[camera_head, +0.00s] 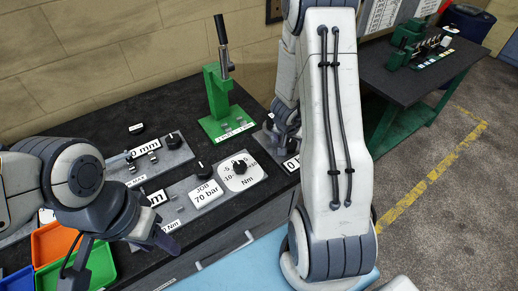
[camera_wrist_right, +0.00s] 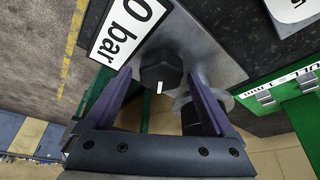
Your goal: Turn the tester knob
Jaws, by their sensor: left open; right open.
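The tester knob (camera_wrist_right: 160,72) is black and faceted with a white mark, on a grey plate beside a white label ending in "0 bar" (camera_wrist_right: 130,25). In the right wrist view my right gripper (camera_wrist_right: 160,82) is open, with its purple fingers on either side of the knob; I cannot tell whether they touch it. In the head view my right gripper (camera_head: 284,135) is over the partly hidden tester plate (camera_head: 268,150), and the knob is hidden there. My left gripper (camera_head: 160,238) is open and empty, low at left above the bench front.
Other plates carry a "0 mm" label (camera_head: 145,148), a "JOB 70 bar" card (camera_head: 206,194) and a dial with a knob (camera_head: 240,167). A green press (camera_head: 217,95) stands behind. Orange (camera_head: 52,243) and green bins (camera_head: 100,265) sit at left.

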